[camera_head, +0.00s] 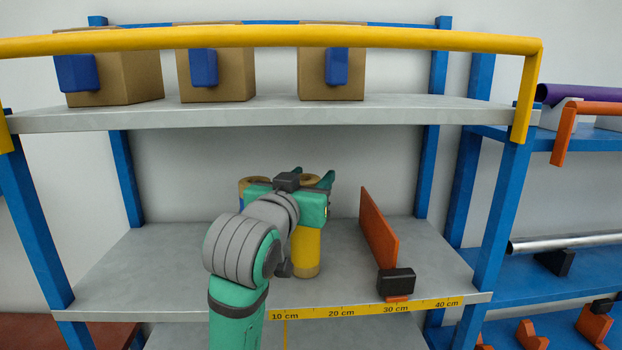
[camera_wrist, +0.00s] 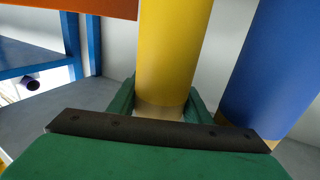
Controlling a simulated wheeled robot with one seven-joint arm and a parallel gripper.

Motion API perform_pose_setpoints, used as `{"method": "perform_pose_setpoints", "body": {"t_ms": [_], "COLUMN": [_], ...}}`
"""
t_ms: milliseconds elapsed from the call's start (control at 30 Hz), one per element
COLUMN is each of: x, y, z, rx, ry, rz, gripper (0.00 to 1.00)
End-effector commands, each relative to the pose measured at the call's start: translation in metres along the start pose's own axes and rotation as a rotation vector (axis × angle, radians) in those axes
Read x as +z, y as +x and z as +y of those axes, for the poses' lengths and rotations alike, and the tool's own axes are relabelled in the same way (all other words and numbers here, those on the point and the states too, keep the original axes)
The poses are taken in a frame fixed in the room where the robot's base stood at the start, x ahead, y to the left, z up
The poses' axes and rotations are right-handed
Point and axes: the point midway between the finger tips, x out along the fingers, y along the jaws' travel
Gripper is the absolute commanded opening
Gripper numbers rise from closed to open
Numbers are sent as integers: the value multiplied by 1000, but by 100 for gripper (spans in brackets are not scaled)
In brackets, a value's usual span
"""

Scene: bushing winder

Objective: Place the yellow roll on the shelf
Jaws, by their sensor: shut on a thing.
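The yellow roll (camera_head: 306,248) stands upright on the grey middle shelf (camera_head: 342,256), or just above it; I cannot tell if its bottom touches. My gripper (camera_head: 312,178) reaches in from the front and is shut on the roll near its top. In the wrist view the yellow roll (camera_wrist: 174,50) rises between my gripper's fingers (camera_wrist: 162,98). A blue roll (camera_wrist: 275,65) stands close beside it. In the head view the blue roll is mostly hidden behind my arm, with its brown top (camera_head: 252,184) showing.
An orange upright divider (camera_head: 377,228) with a black block (camera_head: 396,282) stands right of the yellow roll. A yellow ruler strip (camera_head: 365,308) runs along the front edge. The shelf above holds several boxes (camera_head: 331,82). The shelf's left part is clear.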

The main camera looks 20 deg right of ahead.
Motion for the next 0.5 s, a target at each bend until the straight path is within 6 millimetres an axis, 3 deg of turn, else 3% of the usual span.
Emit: {"method": "perform_pose_setpoints", "body": {"t_ms": [100,133,167,500], "x": [3,4,3,1], "y": [0,0,0,0], "z": [0,0,0,1], "rx": [0,0,0,2], "ry": [0,0,0,0], "rz": [1,-1,0,0], "gripper": [0,47,52,52]}}
